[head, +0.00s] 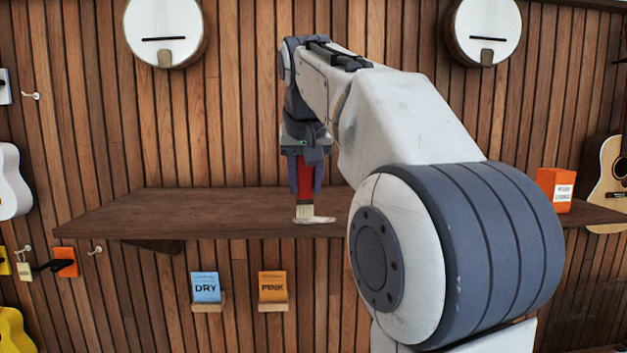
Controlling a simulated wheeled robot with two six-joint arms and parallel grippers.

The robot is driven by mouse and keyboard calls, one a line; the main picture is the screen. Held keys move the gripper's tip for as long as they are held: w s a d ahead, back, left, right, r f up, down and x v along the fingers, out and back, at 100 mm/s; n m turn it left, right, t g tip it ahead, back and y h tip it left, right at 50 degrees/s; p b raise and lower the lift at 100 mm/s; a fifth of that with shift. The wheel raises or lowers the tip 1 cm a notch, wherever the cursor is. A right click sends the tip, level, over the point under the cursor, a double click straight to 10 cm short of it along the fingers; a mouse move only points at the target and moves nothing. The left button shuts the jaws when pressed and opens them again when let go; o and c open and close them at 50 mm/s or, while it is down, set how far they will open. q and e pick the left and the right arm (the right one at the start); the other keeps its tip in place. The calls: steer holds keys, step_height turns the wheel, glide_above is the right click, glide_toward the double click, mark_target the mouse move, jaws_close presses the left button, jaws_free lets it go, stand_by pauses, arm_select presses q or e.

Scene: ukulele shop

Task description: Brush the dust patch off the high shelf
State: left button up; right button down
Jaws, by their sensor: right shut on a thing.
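The high shelf (160,210) is a dark brown wooden board on the slatted wall. My right gripper (306,185) points down over it, its purplish fingers shut on a brush (304,180) with a red handle and pale bristles. The bristles (306,211) point down and appear to touch a small pale dust patch (314,220) near the shelf's front edge. My right arm hides part of the shelf to the right of the patch. My left gripper is not in view.
An orange box (555,189) with a white label stands on the shelf's right end. The shelf left of the brush is clear. Banjos and ukuleles hang around on the wall.

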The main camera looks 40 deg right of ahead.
steer(key=shift+w+a, duration=0.1)
steer(key=shift+w+a, duration=1.55)
steer(key=shift+a, duration=1)
steer(key=shift+s+d+b, duration=0.5)
steer(key=shift+s+d, duration=3.9)
steer(key=shift+d, duration=0.2)
steer(key=shift+w+a+p, duration=0.2)
steer(key=shift+w+a, duration=0.35)
steer(key=shift+a, duration=0.35)
steer(key=shift+w+a+p, duration=0.15)
steer(key=shift+w+a, duration=0.35)
steer(key=shift+a, duration=0.35)
steer(key=shift+w+a+p, duration=0.2)
steer(key=shift+w+a, duration=0.35)
steer(key=shift+a, duration=0.35)
steer(key=w+a, duration=0.3)
steer(key=a, duration=0.2)
steer(key=shift+a, duration=0.15)
steer(key=shift+w, duration=0.15)
steer(key=shift+r, duration=2.95)
